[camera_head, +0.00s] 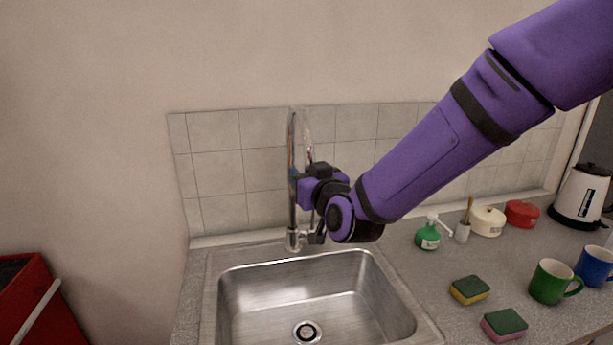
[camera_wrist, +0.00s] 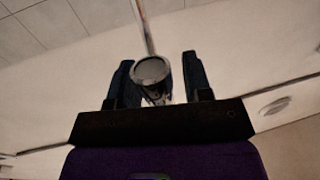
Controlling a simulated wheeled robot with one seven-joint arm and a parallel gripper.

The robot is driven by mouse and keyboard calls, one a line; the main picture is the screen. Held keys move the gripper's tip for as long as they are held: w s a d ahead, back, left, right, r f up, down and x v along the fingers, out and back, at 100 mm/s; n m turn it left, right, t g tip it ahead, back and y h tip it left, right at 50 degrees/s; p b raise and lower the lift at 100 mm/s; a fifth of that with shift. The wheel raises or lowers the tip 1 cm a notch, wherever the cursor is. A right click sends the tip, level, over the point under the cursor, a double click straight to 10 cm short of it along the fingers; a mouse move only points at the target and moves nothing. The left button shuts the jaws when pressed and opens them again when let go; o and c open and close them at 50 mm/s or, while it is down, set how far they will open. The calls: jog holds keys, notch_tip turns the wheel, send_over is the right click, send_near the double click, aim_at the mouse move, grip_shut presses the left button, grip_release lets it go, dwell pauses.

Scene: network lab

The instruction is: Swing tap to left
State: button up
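The chrome tap (camera_head: 292,157) stands upright at the back edge of the steel sink (camera_head: 228,262). Its tall neck rises in front of the tiles, and its base sits on the sink's back rim. My gripper (camera_head: 309,187) is at the tap, just right of the neck, and hides part of it. In the wrist view, a round tap end (camera_wrist: 151,69) lies between the two dark fingers of my gripper (camera_wrist: 158,78). The fingers are apart, with a gap visible on the right side. I cannot tell whether the left finger touches the tap.
A green soap bottle (camera_head: 428,236), two sponges (camera_head: 470,289), a green mug (camera_head: 551,281), a blue mug (camera_head: 594,266), pots (camera_head: 487,220) and a kettle (camera_head: 582,195) stand on the right counter. A red bin (camera_head: 38,300) is at the left. The sink basin is empty.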

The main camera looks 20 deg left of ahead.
grip_shut()
jog(key=s+a+m+t+h, duration=0.2)
jog(key=a+m+t+h, duration=0.2)
jog(key=a+m+h, duration=0.3)
jog(key=shift+a+m+t+h, duration=0.35)
jog(key=shift+a+h, duration=1.65)
jog(key=shift+a, duration=1.95)
jog(key=shift+o, duration=0.8)
grip_release()
